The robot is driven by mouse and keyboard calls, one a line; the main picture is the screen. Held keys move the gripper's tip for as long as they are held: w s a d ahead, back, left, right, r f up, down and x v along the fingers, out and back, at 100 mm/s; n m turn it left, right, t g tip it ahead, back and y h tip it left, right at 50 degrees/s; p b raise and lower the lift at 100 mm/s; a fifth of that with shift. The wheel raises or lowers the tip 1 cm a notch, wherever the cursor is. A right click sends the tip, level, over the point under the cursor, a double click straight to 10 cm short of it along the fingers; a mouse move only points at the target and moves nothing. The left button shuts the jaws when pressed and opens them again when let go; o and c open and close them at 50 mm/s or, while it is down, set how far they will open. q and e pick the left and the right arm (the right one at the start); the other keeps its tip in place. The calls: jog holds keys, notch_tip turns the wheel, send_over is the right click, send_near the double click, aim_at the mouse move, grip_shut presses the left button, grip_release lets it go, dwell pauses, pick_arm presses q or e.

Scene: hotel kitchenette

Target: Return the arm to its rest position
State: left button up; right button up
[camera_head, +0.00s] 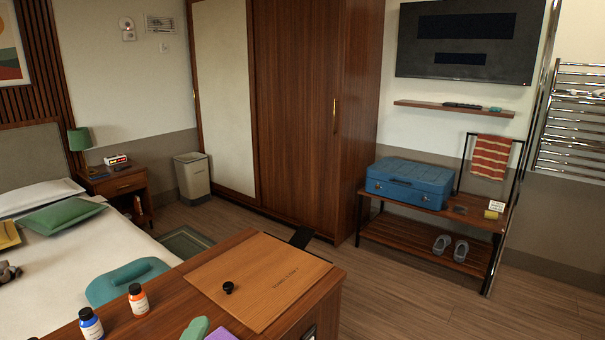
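Neither of my arms nor grippers can be made out in the head view. The wooden dresser (165,309) stands in the foreground. A light wooden board (262,268) with dark lettering lies on its top. A small black knob-like object (228,288) sits on the board near its left side. A flat black piece (301,237) sticks out beyond the board's far edge; I cannot tell what it is.
An orange bottle (138,299) and a blue bottle (91,323) stand upright on the dresser, left of the board. A green object (195,329) and a purple object (222,333) lie at its front. Floor (420,285) is clear to the right.

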pick_arm(q)
jog(key=s+a+f+n+g+y, duration=0.2)
jog(key=s+a+f+n+g, duration=0.15)
jog(key=f, duration=0.35)
jog(key=s+a+f+n+g+y, duration=0.2)
jog(key=s+a+f+n+g, duration=0.15)
jog(key=f+n+g, duration=0.2)
jog(key=s+f+n+g, duration=0.3)
jog(key=s+f+g, duration=0.45)
jog(key=s, duration=0.55)
notch_tip(320, 180, down, 27)
jog(key=s+g, duration=0.1)
jog(key=s, duration=0.1)
jog(key=s+a+f+g+p, duration=0.1)
jog(key=s+a+f, duration=0.2)
jog(key=s+f, duration=1.1)
jog(key=shift+s+a+f, duration=0.15)
jog(key=shift+s+f, duration=0.25)
jog(key=shift+s, duration=0.35)
jog(key=shift+o, duration=0.5)
